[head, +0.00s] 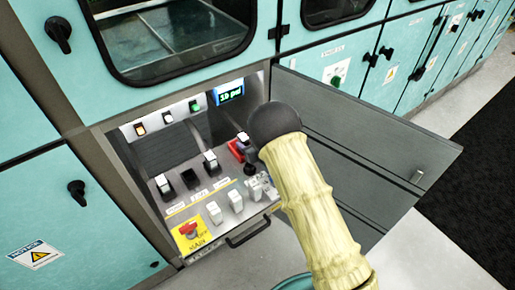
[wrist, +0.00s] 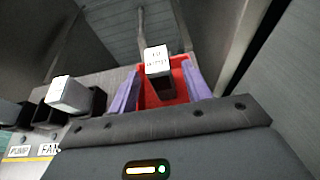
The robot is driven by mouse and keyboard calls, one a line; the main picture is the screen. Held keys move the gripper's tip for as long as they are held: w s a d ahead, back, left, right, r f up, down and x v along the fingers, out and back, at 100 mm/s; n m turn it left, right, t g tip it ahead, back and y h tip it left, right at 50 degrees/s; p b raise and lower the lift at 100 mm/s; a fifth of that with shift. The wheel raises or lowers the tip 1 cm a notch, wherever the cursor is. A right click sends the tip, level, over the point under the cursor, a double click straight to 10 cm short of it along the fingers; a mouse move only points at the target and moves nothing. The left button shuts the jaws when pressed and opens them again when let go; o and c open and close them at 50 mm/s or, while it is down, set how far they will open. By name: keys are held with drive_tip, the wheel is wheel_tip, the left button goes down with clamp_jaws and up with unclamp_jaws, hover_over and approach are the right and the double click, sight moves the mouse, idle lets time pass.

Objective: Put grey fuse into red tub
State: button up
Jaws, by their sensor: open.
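The red tub (wrist: 179,70) is between and behind my fingers in the wrist view; part of it also shows in the head view (head: 234,148). A dark grey module with a white lettered cap (wrist: 157,60), which may be the grey fuse, is at the tub, with red walls showing around it. I cannot tell whether it rests on the tub's floor. My gripper (wrist: 161,70) is open. Its purple fingers stand on either side of the module with gaps visible. In the head view my arm hides most of the gripper.
A white-capped module (wrist: 68,93) stands left of the gripper above the PUMP and FAN labels. Several light modules (head: 235,200) stand along the panel's front, near a red stop button (head: 188,229). The open grey door (head: 350,150) stands to the right. A small screen (head: 230,92) is behind.

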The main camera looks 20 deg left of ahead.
drive_tip(key=v, duration=0.6)
drive_tip(key=shift+s+d+r, duration=0.2)
idle(1.2)
idle(2.1)
